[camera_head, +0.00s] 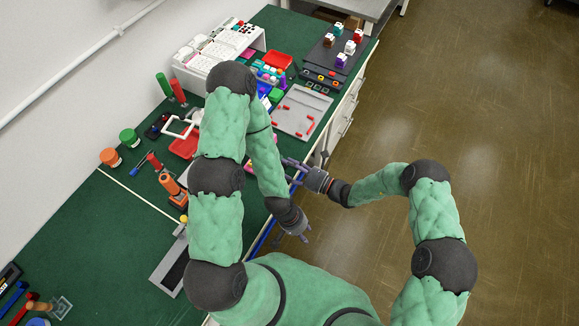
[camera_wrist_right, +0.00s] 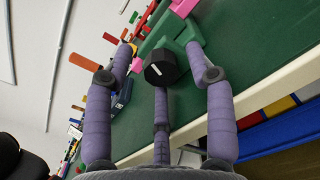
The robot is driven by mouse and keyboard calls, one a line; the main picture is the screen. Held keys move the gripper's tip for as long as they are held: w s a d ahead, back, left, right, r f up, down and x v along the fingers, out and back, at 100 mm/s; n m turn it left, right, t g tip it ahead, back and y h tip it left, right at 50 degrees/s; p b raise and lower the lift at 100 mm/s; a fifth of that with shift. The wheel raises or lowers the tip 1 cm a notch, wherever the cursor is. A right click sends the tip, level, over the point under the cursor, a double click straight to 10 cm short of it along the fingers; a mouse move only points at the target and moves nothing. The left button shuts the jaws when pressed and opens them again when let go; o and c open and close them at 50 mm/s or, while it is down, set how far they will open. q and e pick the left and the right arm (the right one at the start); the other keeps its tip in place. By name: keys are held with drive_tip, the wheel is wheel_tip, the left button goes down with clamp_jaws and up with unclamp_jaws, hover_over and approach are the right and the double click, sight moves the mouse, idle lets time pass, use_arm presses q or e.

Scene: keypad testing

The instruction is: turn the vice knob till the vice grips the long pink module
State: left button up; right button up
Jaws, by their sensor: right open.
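In the right wrist view, the vice's black knob (camera_wrist_right: 161,67) has a white line on its face. It sits in front of the green vice body (camera_wrist_right: 184,36), close to the table edge. A pink piece (camera_wrist_right: 183,7) shows at the vice's top, partly cut off by the frame; I cannot tell whether the jaws touch it. My right gripper (camera_wrist_right: 160,80) is open, its fingers spread around the knob with visible gaps at the sides. In the head view my right gripper (camera_head: 295,171) is at the table's right edge. My left gripper (camera_head: 293,238) hangs lower, empty, fingers apart. My left arm covers part of the table there.
A grey tray (camera_head: 293,126) with red pieces lies on the green table (camera_head: 108,262). Red bins, a white keypad rack (camera_head: 207,52) and a dark board (camera_head: 318,73) stand farther back. An orange tool (camera_head: 172,187) stands left of my arm. The floor at right is clear.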

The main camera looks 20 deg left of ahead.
clamp_jaws()
drive_tip(key=shift+w, duration=0.1)
